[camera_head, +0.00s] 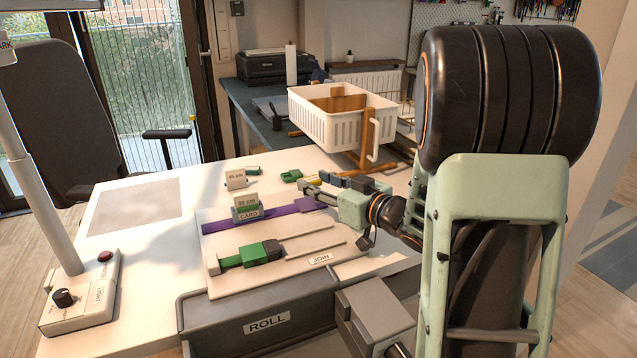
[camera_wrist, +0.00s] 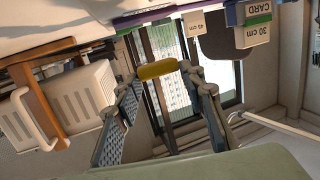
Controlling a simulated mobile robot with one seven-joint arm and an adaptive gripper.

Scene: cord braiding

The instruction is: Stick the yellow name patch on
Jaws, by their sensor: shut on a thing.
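My gripper (camera_head: 316,191) is held over the right part of the white board, close to the end of a purple strip (camera_head: 222,225). In the wrist view, its fingertips (camera_wrist: 158,72) are shut on the yellow name patch (camera_wrist: 157,70), which spans them. A little yellow of the patch (camera_head: 315,181) shows in the head view beside the fingers. Any name on it cannot be read. A green cord-like piece with a dark block (camera_head: 260,252) lies on the white board (camera_head: 225,284), which has a JOIN label (camera_head: 320,259).
A CARD block (camera_head: 248,208) stands on the purple strip, and a 45 cm block (camera_head: 236,180) behind it. Small green pieces (camera_head: 291,175) lie near my gripper. A white basket (camera_head: 320,125) stands behind. A grey ROLL box (camera_head: 225,325) is in front, a LIGHT switch box (camera_head: 82,297) at left.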

